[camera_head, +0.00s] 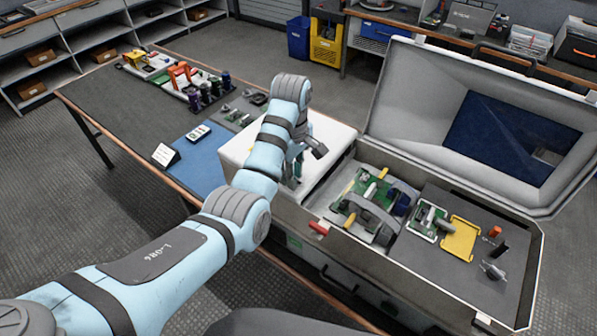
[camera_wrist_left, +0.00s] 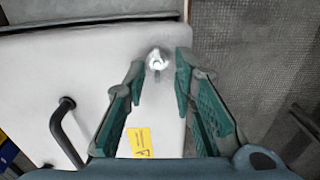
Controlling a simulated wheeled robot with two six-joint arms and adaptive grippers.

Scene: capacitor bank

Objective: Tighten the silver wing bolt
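The silver wing bolt (camera_wrist_left: 157,60) stands on the white panel of a box (camera_wrist_left: 60,75) in the left wrist view. It shows as a small bright metal piece near the panel's upper right part. My left gripper (camera_wrist_left: 160,72) is open, with its green-padded fingers on either side of the view and the bolt near the gap between the tips. I cannot tell whether either finger touches it. In the head view my left gripper (camera_head: 298,166) is over the white box (camera_head: 335,132), partly hidden by my arm. The bolt is hidden there. My right gripper is out of view.
A black handle (camera_wrist_left: 65,128) and a yellow label (camera_wrist_left: 141,142) are on the white panel. To the right in the head view is an open grey case (camera_head: 405,265) holding parts, with its lid (camera_head: 410,85) raised. A blue mat (camera_head: 200,168) lies left of the box.

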